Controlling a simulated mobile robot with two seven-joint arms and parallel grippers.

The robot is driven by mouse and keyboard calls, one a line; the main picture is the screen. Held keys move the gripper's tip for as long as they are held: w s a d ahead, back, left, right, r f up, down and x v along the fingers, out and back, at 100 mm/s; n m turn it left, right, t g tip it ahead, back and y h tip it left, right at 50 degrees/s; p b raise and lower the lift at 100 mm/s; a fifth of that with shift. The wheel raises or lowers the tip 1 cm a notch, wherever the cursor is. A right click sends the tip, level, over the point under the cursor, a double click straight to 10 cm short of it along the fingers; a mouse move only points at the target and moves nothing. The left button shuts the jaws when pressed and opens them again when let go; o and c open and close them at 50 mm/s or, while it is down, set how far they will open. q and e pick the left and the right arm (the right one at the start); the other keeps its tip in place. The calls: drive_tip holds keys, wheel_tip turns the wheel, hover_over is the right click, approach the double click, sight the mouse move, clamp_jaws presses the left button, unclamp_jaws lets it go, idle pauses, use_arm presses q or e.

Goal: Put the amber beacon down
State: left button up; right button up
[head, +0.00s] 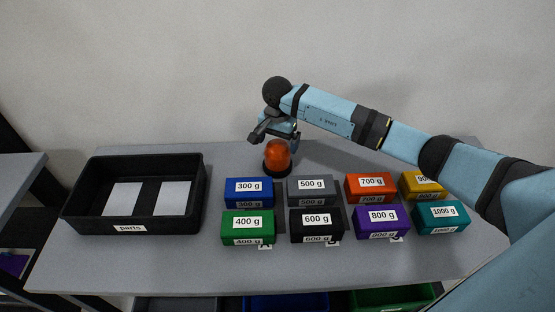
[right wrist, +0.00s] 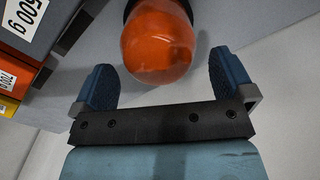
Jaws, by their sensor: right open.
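The amber beacon (head: 277,155) stands upright on its black base on the table, behind the blue 300 g and grey 500 g blocks. In the right wrist view its orange dome (right wrist: 158,42) is close, just beyond and between the fingers. My right gripper (head: 278,135) is at the beacon's top, coming from behind and above. In the right wrist view the right gripper (right wrist: 175,85) is open, with a finger on either side and nothing between the pads. My left gripper is not in view.
A black parts bin (head: 72,212) with two white panels stands at the left. Weight blocks sit in two rows, including the blue 300 g (head: 249,187), grey 500 g (head: 311,187) and green 400 g (head: 246,222) ones. The grey table (head: 150,265) is clear along the front left.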

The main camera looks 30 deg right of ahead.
sight(278, 164)
wheel_tip(278, 164, down, 4)
drive_tip(key=shift+s+f, duration=0.15)
drive_tip(key=c, duration=1.1)
